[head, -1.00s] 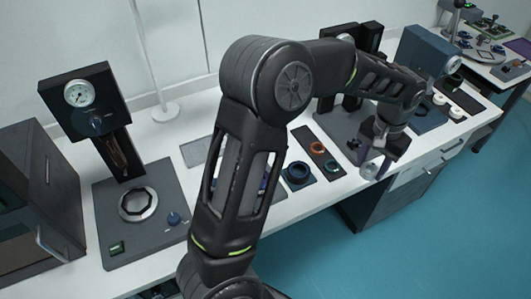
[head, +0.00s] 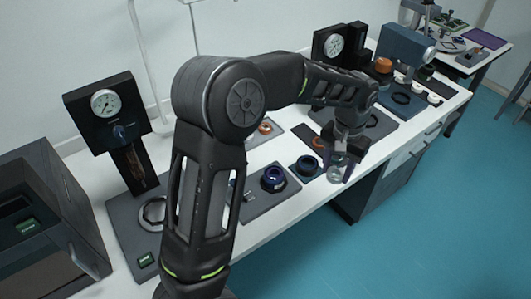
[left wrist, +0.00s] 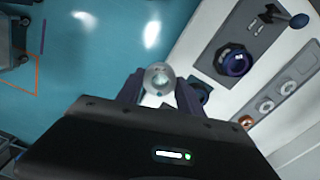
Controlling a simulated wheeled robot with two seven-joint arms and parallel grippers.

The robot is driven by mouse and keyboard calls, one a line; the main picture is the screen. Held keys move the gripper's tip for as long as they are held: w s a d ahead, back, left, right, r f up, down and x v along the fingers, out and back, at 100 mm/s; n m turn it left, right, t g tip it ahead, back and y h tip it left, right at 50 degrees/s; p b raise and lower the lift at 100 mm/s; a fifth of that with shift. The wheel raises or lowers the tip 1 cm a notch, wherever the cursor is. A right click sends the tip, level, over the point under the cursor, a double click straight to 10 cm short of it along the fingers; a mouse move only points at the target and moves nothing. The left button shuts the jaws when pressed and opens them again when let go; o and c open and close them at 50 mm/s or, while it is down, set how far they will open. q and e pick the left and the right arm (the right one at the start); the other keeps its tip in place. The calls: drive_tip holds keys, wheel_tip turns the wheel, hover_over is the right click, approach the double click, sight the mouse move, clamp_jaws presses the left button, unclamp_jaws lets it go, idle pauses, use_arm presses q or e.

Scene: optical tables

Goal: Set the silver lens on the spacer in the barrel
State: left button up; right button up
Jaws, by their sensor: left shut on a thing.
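My left gripper (head: 341,170) is shut on a clear silver-rimmed lens (head: 334,174), held in the air just off the front edge of the table. In the left wrist view the lens (left wrist: 158,78) sits between the two fingertips. A dark blue round barrel (head: 273,178) stands on a grey fixture plate, left of the gripper; it also shows in the left wrist view (left wrist: 235,62), right of the lens and apart from it. The spacer inside it cannot be made out. My right gripper is not in view.
A dark blue ring (head: 306,167) lies on a mat between barrel and gripper. A black gauge stand (head: 104,104) is at the left, a blue-grey machine (head: 405,48) at the back right. White rings (head: 434,98) lie at the right. The floor in front is clear.

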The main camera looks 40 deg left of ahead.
use_arm(q)
drive_tip(key=shift+w, duration=0.15)
use_arm(e)
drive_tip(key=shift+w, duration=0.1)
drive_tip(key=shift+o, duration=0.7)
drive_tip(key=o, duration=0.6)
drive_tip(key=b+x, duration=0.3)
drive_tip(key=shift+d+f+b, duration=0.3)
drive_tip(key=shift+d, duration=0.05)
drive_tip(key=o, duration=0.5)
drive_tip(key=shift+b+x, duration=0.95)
drive_tip(key=shift+b, duration=0.1)
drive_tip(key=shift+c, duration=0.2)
use_arm(q)
drive_tip(key=s+a+n, duration=0.4)
drive_tip(key=a+n, duration=0.9)
drive_tip(key=a, duration=0.4)
drive_tip(key=shift+s+f, duration=0.15)
drive_tip(key=shift+f, duration=0.1)
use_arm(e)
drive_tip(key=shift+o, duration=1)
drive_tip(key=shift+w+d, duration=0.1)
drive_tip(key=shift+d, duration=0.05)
use_arm(q)
drive_tip(key=shift+a, duration=0.1)
